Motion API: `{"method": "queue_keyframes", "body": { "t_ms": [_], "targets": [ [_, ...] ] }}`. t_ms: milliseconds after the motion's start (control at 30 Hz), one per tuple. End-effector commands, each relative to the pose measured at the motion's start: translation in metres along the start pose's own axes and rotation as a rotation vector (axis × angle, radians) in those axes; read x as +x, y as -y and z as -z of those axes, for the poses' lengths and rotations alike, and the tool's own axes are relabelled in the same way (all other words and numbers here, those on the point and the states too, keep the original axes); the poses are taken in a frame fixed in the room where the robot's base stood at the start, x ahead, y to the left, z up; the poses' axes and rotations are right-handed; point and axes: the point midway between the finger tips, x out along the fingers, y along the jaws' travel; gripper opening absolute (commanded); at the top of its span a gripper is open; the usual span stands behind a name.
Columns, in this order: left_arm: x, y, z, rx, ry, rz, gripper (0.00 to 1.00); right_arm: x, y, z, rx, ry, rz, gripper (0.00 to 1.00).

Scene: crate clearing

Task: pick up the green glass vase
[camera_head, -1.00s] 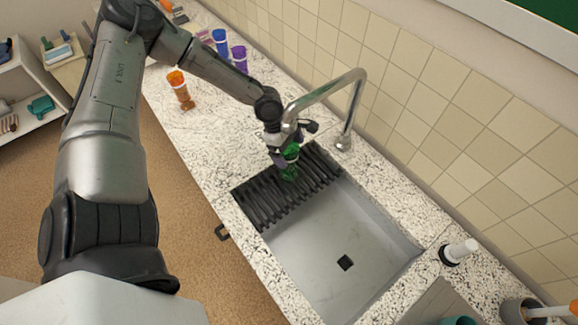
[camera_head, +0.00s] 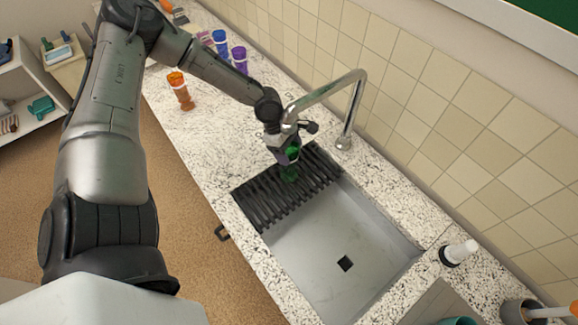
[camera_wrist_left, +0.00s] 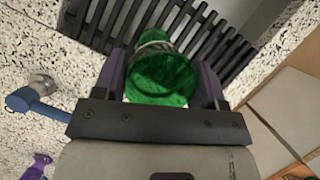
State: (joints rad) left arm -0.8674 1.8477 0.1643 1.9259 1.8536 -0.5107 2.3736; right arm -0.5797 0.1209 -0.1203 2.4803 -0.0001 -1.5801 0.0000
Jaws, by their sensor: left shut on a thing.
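The green glass vase (camera_head: 290,172) stands at the dark slatted rack over the sink's far end, partly hidden by my gripper in the head view. In the left wrist view the vase (camera_wrist_left: 163,76) sits between the two fingers, its round opening facing the camera. My left gripper (camera_head: 286,157) is above the rack and shut on the vase; its fingers also show in the left wrist view on both sides of the glass. I cannot tell whether the vase still touches the rack. My right gripper is not in view.
The slatted rack (camera_head: 264,205) covers part of the grey sink (camera_head: 330,240). A curved metal faucet (camera_head: 358,95) rises close beside my left gripper. Orange (camera_head: 181,92), blue (camera_head: 221,43) and purple (camera_head: 240,59) vases stand on the speckled counter (camera_head: 205,135). The tiled wall bounds the right side.

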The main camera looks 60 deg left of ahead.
Motion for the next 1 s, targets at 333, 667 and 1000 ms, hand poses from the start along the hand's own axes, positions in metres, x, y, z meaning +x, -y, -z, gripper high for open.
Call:
{"method": "queue_keyframes", "body": {
  "t_ms": [333,667,1000],
  "targets": [
    [-0.001,0.0,-0.001,0.0,0.001,-0.001,0.11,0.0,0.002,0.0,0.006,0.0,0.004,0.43],
    [-0.018,-0.001,0.001,-0.005,0.005,-0.003,0.11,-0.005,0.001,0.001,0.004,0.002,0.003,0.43],
    [-0.039,-0.001,0.044,-0.005,0.007,-0.002,0.11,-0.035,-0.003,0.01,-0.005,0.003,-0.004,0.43]
  ]
}}
